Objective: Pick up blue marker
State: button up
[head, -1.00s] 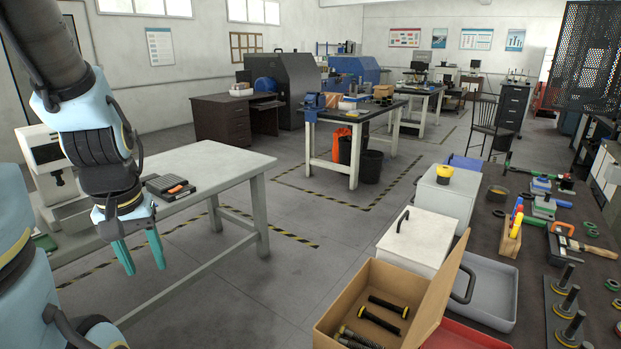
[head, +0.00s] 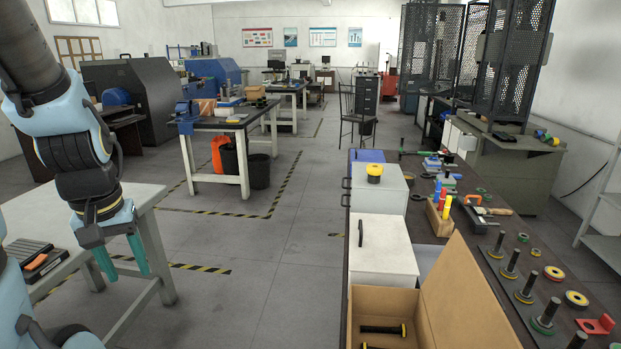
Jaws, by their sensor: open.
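A wooden marker holder (head: 436,222) stands on the dark bench on the right, with several upright markers in it. The blue marker (head: 437,190) appears at the back of this group, small and partly hidden by the red one. A yellow marker (head: 447,207) stands in front. My gripper (head: 129,274) hangs at the left with its two teal fingers apart and empty. It is far from the holder, over the floor beside the pale table.
An open cardboard box (head: 385,300) and a white lidded box (head: 383,247) sit at the bench's left side. Threaded posts (head: 508,265) and rings stand at the right. The pale table (head: 150,195) is at left, with free floor (head: 270,290) between.

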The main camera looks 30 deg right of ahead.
aim_at(440, 184)
jog(key=i+l+z, duration=0.2)
jog(key=i+z, duration=0.55)
jog(key=i, duration=0.3)
jog(key=i+j+z, duration=0.15)
jog(key=i+z, duration=0.25)
jog(key=i, duration=0.15)
jog(key=i+j+z, duration=0.35)
jog(key=i, duration=0.4)
jog(key=i+j+z, duration=0.4)
jog(key=i, duration=0.3)
jog(key=i+j+z, duration=0.35)
jog(key=i+j, duration=0.3)
